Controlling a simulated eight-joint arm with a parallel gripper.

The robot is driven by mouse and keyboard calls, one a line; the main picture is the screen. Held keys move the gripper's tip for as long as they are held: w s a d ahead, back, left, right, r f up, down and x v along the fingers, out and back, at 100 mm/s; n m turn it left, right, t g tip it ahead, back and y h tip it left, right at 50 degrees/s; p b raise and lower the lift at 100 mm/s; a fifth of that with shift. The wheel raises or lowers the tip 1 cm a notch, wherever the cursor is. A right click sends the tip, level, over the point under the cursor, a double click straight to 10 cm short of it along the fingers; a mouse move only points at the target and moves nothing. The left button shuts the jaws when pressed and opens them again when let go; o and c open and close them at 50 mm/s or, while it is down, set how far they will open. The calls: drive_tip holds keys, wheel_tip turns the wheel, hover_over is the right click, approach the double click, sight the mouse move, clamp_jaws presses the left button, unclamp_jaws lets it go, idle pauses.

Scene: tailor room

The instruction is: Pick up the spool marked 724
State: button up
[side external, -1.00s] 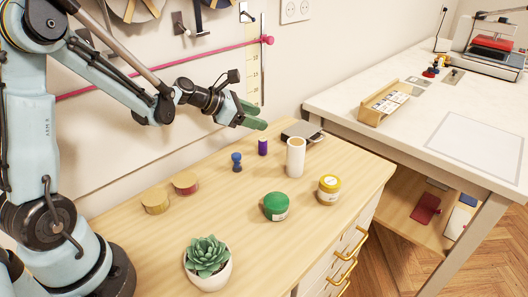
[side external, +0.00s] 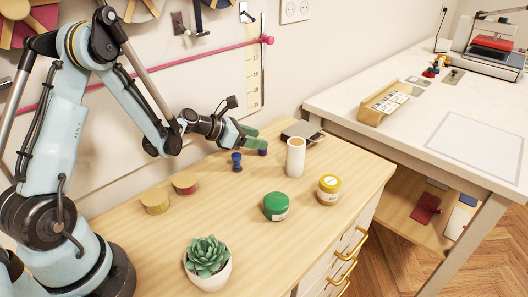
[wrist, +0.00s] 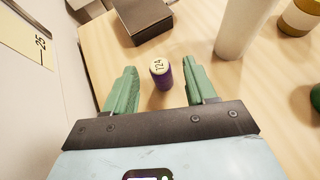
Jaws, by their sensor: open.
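A small purple spool (wrist: 162,76) with a pale top stands upright in the wrist view, between my fingers. The number on its top looks like 724, though the first digit is not sharp. My gripper (side external: 257,139) has green fingers, open and empty, one on each side of the spool with gaps left. In the side view the purple spool (side external: 263,152) is partly hidden by the fingers. A blue spool-like piece (side external: 237,162) stands to its left on the wooden top.
A tall white cylinder (side external: 296,158) stands right of the spool. A dark box (side external: 302,132) lies behind. The wall is close behind.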

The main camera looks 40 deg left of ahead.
sight(268, 152)
drive_tip(key=x, duration=0.5)
drive_tip(key=c, duration=1)
drive_tip(key=shift+c, duration=0.2)
